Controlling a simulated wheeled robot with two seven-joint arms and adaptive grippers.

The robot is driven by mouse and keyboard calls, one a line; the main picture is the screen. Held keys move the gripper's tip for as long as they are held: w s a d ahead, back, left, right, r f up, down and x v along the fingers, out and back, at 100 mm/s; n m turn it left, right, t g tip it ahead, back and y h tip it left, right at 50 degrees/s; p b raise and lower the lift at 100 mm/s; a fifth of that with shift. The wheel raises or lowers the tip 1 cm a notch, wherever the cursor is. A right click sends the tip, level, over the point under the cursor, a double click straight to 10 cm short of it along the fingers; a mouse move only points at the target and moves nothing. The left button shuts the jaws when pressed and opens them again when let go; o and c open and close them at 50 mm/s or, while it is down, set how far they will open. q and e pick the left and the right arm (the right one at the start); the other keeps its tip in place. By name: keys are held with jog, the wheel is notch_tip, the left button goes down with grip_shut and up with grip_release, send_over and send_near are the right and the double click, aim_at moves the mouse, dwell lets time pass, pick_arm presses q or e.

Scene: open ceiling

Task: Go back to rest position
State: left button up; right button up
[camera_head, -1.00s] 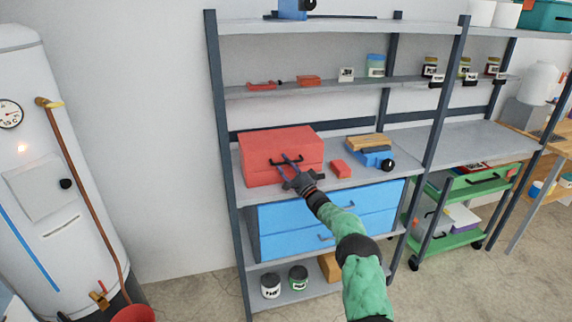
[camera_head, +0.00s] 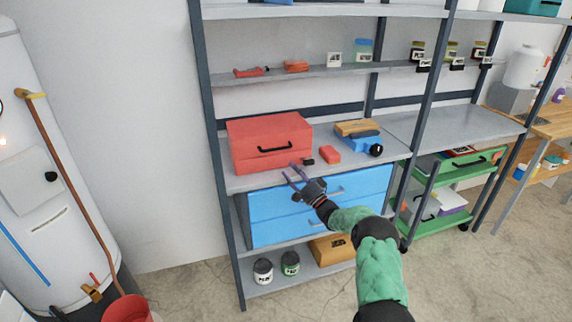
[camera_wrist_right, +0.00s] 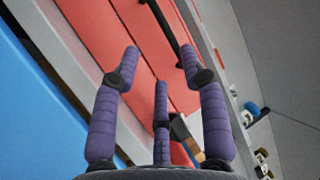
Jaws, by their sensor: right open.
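My right gripper (camera_head: 293,177) is open and empty in the head view, with its arm coming in from the lower right. It is just in front of the shelf edge, below and in front of the red toolbox (camera_head: 268,148). The toolbox stands on the middle shelf, with a black handle on its front. In the right wrist view the purple fingers (camera_wrist_right: 160,75) are spread apart with nothing between them. The red toolbox front (camera_wrist_right: 150,35) shows behind them, apart from the fingers as far as I can tell. My left gripper is not in view.
Right of the toolbox lie a small red block (camera_head: 330,154) and a blue vise (camera_head: 365,145). Below is a blue drawer unit (camera_head: 275,212). Two jars (camera_head: 263,271) and a brown box (camera_head: 333,247) sit on the bottom shelf. A green cart (camera_head: 440,222) stands at right, a white tank (camera_head: 40,130) at left.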

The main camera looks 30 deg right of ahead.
jog(key=shift+s+f, duration=0.2)
jog(key=shift+s, duration=0.2)
